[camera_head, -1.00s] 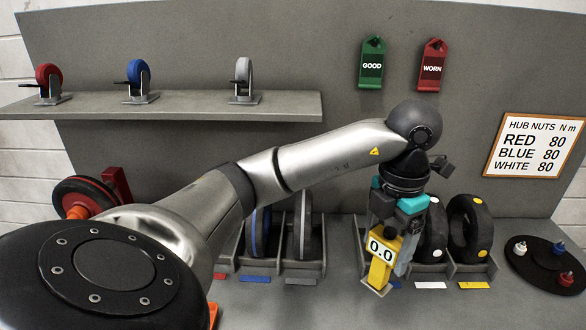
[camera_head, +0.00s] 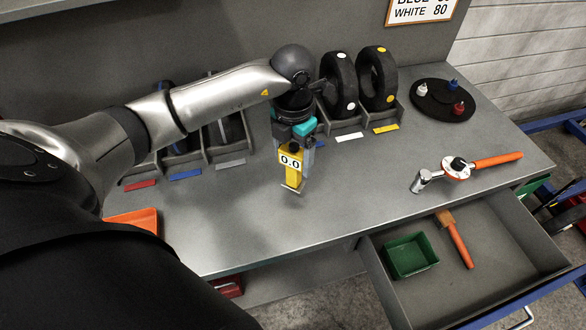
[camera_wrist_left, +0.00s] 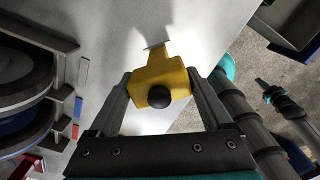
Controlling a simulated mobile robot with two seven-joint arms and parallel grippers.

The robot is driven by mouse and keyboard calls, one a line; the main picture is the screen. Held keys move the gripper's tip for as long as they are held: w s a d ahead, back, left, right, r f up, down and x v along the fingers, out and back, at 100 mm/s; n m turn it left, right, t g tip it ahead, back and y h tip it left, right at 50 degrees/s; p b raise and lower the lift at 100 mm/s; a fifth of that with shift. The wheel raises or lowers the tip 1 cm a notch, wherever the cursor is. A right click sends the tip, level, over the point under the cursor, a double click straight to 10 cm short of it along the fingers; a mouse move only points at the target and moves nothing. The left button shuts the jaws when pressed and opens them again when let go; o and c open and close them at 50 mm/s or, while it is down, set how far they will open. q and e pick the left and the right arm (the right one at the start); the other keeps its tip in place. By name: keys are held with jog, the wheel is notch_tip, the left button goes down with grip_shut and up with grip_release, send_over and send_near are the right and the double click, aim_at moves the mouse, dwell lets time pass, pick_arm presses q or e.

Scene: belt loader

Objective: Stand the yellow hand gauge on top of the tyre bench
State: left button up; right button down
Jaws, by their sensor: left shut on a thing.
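The yellow hand gauge (camera_head: 292,169) hangs upright under my left gripper (camera_head: 294,147), its display reading 0.0 in the head view. The gripper is shut on it; the left wrist view shows the gauge (camera_wrist_left: 163,72) between the two fingers. Its foot is near the grey top of the tyre bench (camera_head: 240,225); I cannot tell whether it touches. Bare bench top lies around and in front of it.
Black tyres (camera_head: 339,84) stand in slots at the back. A torque wrench (camera_head: 457,170) and a dark round tray (camera_head: 436,100) lie to the right. An open drawer (camera_head: 500,240) with a green box (camera_head: 410,256) juts out at the front right. An orange tray (camera_head: 133,219) sits left.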

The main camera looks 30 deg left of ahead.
aim_at(293, 171)
pick_arm(q)
jog(key=shift+f, duration=2.35)
jog(key=shift+f+b, duration=0.15)
jog(key=shift+b, duration=0.15)
jog(key=o, duration=1.3)
notch_tip(293, 171, up, 12)
jog(key=shift+r+p, duration=0.15)
jog(key=shift+p, duration=0.2)
